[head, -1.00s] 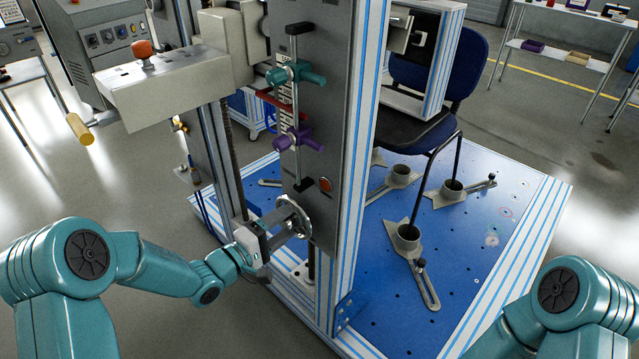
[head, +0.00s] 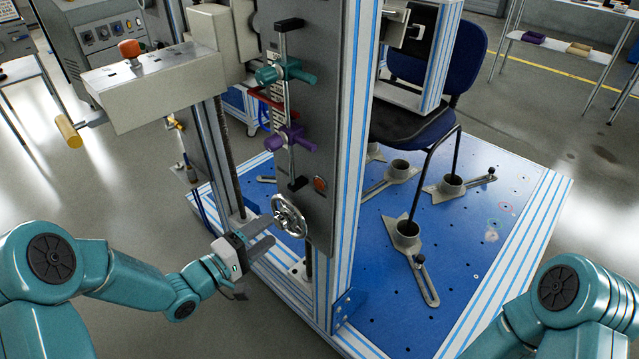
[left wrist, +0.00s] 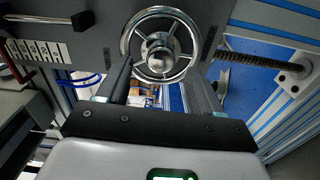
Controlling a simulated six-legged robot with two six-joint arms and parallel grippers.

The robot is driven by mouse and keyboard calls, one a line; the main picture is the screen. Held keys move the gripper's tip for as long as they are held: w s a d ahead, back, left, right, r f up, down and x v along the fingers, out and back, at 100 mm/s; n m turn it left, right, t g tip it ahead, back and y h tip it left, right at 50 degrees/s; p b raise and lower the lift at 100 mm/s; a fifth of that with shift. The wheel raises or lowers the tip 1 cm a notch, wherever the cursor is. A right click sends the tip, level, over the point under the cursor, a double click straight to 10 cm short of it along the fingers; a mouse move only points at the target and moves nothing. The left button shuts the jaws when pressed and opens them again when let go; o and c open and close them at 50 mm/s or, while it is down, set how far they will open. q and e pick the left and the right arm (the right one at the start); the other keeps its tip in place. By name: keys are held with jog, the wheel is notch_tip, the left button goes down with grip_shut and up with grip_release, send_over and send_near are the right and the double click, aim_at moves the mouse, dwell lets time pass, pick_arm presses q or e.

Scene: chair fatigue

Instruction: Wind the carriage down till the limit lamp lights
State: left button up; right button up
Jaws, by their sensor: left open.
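The chrome handwheel (head: 290,217) sits low on the grey upright panel (head: 332,75). My left gripper (head: 267,231) is open and empty, just to the lower left of the wheel and apart from it. In the left wrist view the handwheel (left wrist: 160,46) and its hub show ahead, between the two open fingers (left wrist: 160,80). A round red lamp (head: 319,184) is on the panel above the wheel; it looks dull red. The beige carriage (head: 155,90), with an orange knob on top, stands out to the left beside the lead screw (head: 229,140). My right gripper is out of view.
A teal clamp (head: 286,73) and a purple clamp (head: 290,139) sit on a vertical rod on the panel, near a red pointer (head: 265,97). A chair (head: 440,75) stands on the blue base plate (head: 460,240). The floor at lower left is clear.

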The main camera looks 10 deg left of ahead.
pick_arm(q)
jog(key=shift+f+m+b, duration=0.25)
jog(key=shift+m+b, duration=0.55)
jog(key=shift+m, duration=0.4)
jog(key=shift+r+m, duration=0.2)
jog(key=shift+m, duration=0.1)
jog(key=shift+f+m+b, duration=0.25)
jog(key=shift+m+b, duration=0.65)
jog(key=shift+b, duration=0.1)
jog(key=shift+m+b, duration=0.35)
jog(key=shift+m, duration=0.15)
jog(key=shift+r+m, duration=0.15)
jog(key=shift+m, duration=0.15)
jog(key=shift+r, duration=0.15)
